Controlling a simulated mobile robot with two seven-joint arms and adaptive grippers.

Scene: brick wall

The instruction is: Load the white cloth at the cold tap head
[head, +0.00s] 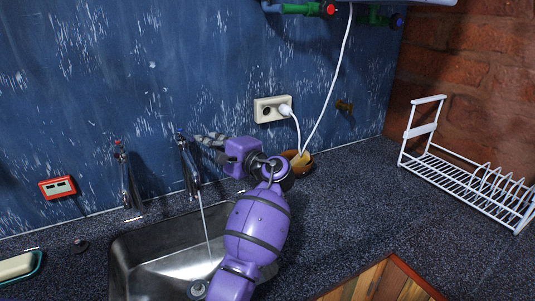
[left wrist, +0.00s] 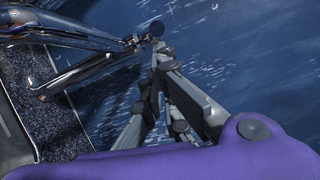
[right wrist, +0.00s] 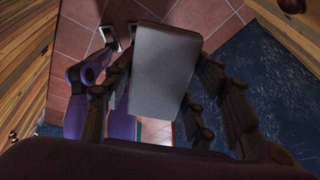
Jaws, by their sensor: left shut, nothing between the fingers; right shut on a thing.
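The cold tap (head: 188,165) is the right one of two chrome taps behind the sink, and a thin stream of water falls from it. Its head shows a dark blue cap (left wrist: 157,28) in the left wrist view. My left gripper (head: 203,138) is shut and empty, its fingertips (left wrist: 158,55) right beside the tap head; whether they touch it I cannot tell. The white cloth (right wrist: 162,72) shows greyish in the right wrist view. My right gripper (right wrist: 160,95) is shut on it, above a tiled floor; the head view shows neither.
The steel sink (head: 125,265) lies below the taps, with a red-marked tap (head: 123,175) to the left. A brown bowl (head: 305,165) stands behind my left arm. A plugged socket (head: 268,108) is on the wall. A white dish rack (head: 465,180) stands right; the counter before it is clear.

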